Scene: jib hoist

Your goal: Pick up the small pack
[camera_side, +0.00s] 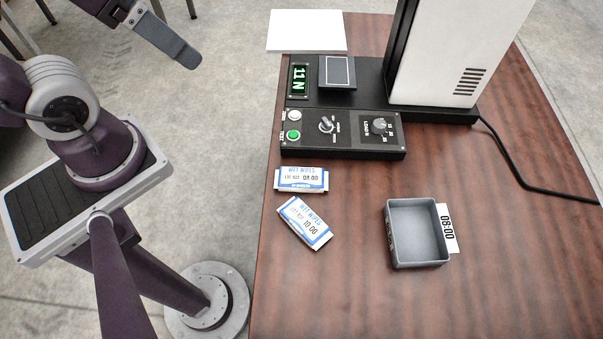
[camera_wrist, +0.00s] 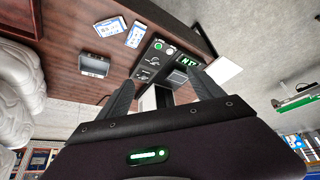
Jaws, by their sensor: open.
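Two white-and-blue wet wipes packs lie flat on the wooden table near its left edge in the side view. The upper pack (camera_side: 302,178) reads 08:00 and lies just in front of the control panel. The lower pack (camera_side: 305,222) reads 10:00 and lies angled. They look alike in size, so I cannot tell which is the small one. Both show at the top of the wrist view, one (camera_wrist: 136,34) nearer the panel, the other (camera_wrist: 109,27) farther left. My gripper (camera_side: 188,58) is open and empty, off the table at upper left; its spread fingers show in the wrist view (camera_wrist: 163,88).
A grey open tray (camera_side: 388,235) with an 08:00 label (camera_side: 448,228) stands empty right of the packs. The control panel (camera_side: 345,143), a small plate (camera_side: 337,71) and a tall white housing (camera_side: 450,50) stand behind. A cable (camera_side: 515,170) runs right. The front table is clear.

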